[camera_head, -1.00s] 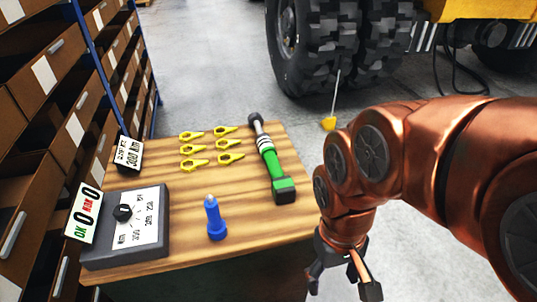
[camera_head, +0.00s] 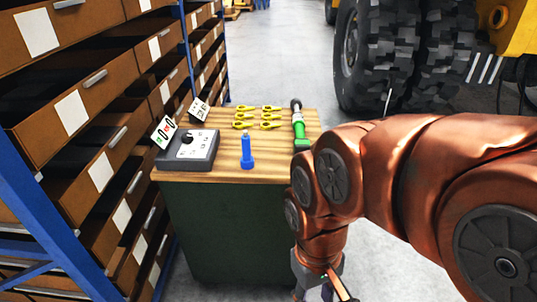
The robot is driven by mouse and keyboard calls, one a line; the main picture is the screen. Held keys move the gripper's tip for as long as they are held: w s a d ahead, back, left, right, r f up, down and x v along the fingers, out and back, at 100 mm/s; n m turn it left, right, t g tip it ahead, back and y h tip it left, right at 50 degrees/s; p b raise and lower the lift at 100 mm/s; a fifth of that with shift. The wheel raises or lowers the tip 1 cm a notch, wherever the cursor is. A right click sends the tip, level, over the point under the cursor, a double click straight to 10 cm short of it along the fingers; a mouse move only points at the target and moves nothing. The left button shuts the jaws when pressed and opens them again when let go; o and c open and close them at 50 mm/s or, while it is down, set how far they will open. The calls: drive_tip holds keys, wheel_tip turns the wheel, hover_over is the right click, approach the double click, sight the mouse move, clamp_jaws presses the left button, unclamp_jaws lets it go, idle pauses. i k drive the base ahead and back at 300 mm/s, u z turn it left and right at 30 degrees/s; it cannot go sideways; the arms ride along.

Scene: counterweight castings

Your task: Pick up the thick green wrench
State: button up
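The thick green wrench (camera_head: 299,128) lies on the wooden table top (camera_head: 226,167) near its right edge. It has a green body, a pale band and a dark far end; its near end is a green block close to my arm. My gripper (camera_head: 325,296) hangs low at the bottom of the picture, right of the table and well below and nearer than the wrench. Its fingers are partly cut off by the lower edge, with a gap showing between them. It is apart from the wrench.
A blue upright tool (camera_head: 247,152) stands at the table's front. Several yellow pointers (camera_head: 244,116) lie behind it. A grey dial box (camera_head: 189,150) sits at left. Brown bin shelves (camera_head: 95,110) line the left; a large tyre (camera_head: 385,55) stands back right. Grey floor is clear behind.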

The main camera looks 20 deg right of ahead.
sight(301, 143)
drive_tip(key=z, duration=1.25)
drive_tip(key=k, duration=0.1)
drive_tip(key=u, duration=2.45)
drive_tip(key=i, duration=0.8)
drive_tip(key=z, duration=0.35)
drive_tip(key=i, duration=0.7)
drive_tip(key=z, duration=1.15)
drive_tip(key=i, duration=0.35)
drive_tip(key=z, duration=0.25)
